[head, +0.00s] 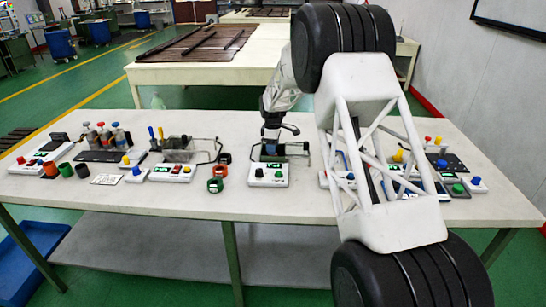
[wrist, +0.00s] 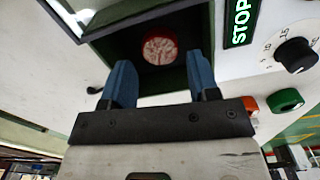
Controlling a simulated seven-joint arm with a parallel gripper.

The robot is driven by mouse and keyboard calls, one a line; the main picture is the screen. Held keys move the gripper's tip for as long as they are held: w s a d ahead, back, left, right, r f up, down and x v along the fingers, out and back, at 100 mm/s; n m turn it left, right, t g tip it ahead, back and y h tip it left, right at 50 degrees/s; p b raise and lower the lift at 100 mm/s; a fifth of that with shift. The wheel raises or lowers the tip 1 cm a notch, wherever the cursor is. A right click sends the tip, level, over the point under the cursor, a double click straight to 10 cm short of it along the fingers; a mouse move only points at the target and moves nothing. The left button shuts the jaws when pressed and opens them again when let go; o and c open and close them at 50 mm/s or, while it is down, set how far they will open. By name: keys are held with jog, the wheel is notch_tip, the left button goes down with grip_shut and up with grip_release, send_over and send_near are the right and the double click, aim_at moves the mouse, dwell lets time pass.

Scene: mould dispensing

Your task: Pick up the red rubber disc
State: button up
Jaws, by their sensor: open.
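A round red disc (wrist: 160,48) with a pale, pinkish patterned face sits inside a dark box-like recess (wrist: 112,47) in the wrist view. I take it to be the red rubber disc. My gripper (wrist: 159,62) has two blue fingers, spread apart and empty, pointing into the recess. The disc lies between and a little beyond the fingertips, with no visible contact. In the head view my gripper (head: 271,147) is low over the station with the black knob (head: 268,174). The disc cannot be made out there.
The station's white panel (wrist: 270,42) with a lit STOP display is close on the right in the wrist view. Orange and green rings (head: 216,185) stand left of the station. Other stations, such as one with a blue knob (head: 137,171), line the white table (head: 150,199).

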jog(key=shift+f, duration=1.7)
jog(key=c, duration=0.7)
jog(key=shift+r, duration=5.05)
